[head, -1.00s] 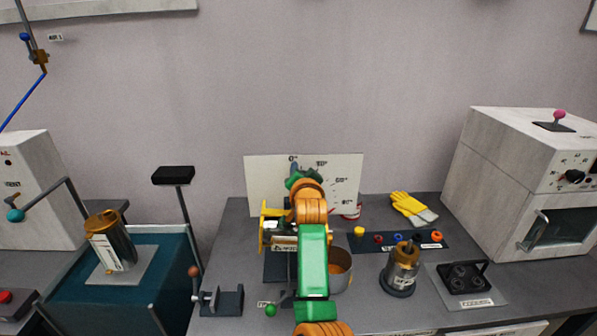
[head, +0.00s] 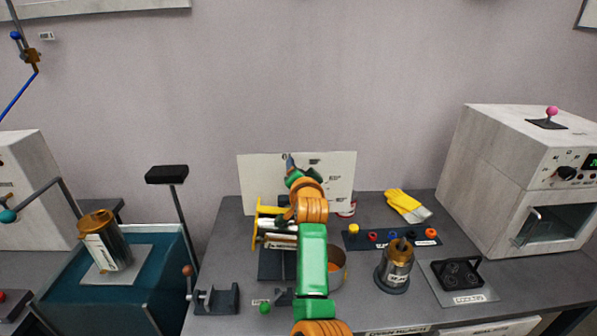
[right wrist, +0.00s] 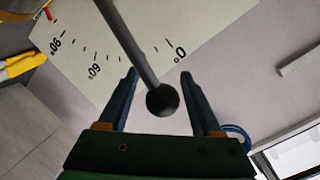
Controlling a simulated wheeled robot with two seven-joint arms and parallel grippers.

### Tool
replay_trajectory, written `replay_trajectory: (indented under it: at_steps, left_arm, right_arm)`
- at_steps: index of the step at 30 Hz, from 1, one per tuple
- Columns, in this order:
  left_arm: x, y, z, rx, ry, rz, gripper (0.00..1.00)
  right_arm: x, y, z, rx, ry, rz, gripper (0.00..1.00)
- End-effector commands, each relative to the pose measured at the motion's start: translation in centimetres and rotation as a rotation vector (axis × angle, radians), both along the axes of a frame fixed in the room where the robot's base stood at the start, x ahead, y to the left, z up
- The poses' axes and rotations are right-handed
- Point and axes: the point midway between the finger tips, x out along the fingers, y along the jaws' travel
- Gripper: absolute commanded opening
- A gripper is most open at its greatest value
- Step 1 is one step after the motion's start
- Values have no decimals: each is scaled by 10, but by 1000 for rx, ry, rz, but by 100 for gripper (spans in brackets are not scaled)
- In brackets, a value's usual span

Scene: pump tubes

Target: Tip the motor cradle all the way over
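The motor cradle (head: 262,228) is a yellow frame with pale, labelled parts, in front of a white angle board (head: 345,172). My right arm hides much of it. My right gripper (head: 291,165) is at the top of that board in the head view. In the right wrist view the right gripper (right wrist: 158,77) has its two blue fingers apart, on either side of a grey rod with a dark round knob (right wrist: 162,100). Gaps show between knob and fingers. My left gripper is not in view.
A pot (head: 337,268) stands right of the cradle, partly behind my arm. A motor-like canister (head: 396,268), a black holder (head: 460,273), yellow gloves (head: 406,204) and an oven (head: 500,180) are further right. A small vise (head: 217,298) and a teal cart (head: 150,285) are left.

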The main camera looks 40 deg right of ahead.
Motion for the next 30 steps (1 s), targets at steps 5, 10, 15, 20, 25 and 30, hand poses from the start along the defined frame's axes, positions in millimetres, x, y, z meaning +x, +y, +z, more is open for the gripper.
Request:
replay_trajectory:
  at_steps: [5,10,15,20,25,30]
  left_arm:
    - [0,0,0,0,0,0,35]
    - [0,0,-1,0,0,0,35]
    - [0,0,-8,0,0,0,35]
    - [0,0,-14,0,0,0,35]
    - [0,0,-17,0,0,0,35]
    - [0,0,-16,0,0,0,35]
  right_arm:
    - [0,0,0,0,1,1,69]
    - [-2,2,0,0,1,1,69]
    - [-22,12,2,1,-1,1,69]
    - [-44,24,7,1,-2,0,69]
    - [-58,32,11,1,0,1,69]
    - [-61,33,13,1,0,1,69]
